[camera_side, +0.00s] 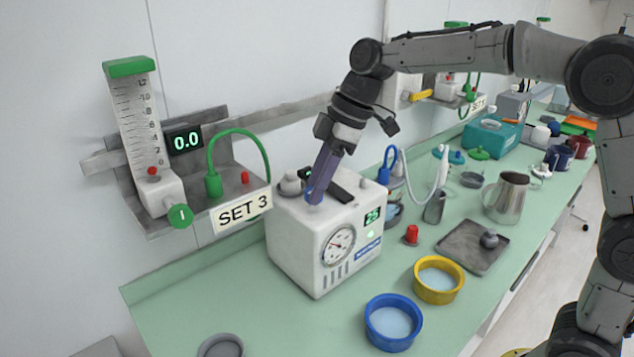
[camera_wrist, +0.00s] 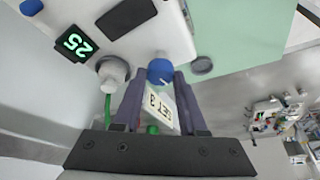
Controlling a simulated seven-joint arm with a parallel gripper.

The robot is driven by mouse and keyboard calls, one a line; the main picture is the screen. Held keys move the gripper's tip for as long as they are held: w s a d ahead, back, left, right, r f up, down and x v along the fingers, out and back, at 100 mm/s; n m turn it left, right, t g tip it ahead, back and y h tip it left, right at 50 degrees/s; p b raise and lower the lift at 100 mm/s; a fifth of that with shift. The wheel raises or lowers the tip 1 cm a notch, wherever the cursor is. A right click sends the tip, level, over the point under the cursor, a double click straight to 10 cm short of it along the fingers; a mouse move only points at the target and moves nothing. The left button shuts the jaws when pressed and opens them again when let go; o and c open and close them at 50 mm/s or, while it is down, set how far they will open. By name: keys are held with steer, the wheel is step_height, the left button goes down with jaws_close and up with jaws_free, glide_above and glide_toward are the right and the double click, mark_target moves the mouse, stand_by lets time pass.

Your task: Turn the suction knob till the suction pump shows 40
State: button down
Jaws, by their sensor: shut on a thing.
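The suction pump (camera_side: 300,240) is a white box on the green counter, with a round dial gauge (camera_side: 338,245) on its front. My gripper (camera_side: 313,192) points down at the top of the pump. In the wrist view, my gripper (camera_wrist: 160,78) has its two fingers on either side of the blue suction knob (camera_wrist: 160,70) and is shut on it. A white mark shows on the knob. In the side view the fingers mostly hide the knob.
A wall-mounted flow meter (camera_side: 135,110) with a 0.0 display and a SET 3 label (camera_side: 243,209) is left of the pump. A blue bowl (camera_side: 392,322), a yellow bowl (camera_side: 438,280), a grey tray (camera_side: 470,252) and a metal jug (camera_side: 508,198) stand to the right.

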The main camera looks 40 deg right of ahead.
steer(key=n+g, duration=0.1)
steer(key=n, duration=0.2)
steer(key=n+g, duration=0.1)
steer(key=n, duration=0.2)
steer(key=shift+w+d+g+y, duration=0.1)
steer(key=shift+w+g+y, duration=0.05)
steer(key=shift+g+y, duration=0.15)
steer(key=shift+n, duration=0.3)
steer(key=shift+c, duration=2.3)
jaws_free()
steer(key=v, duration=1.3)
steer(key=shift+d+r, duration=0.2)
steer(key=shift+r, duration=0.1)
steer(key=shift+a, duration=0.1)
stand_by(1.2)
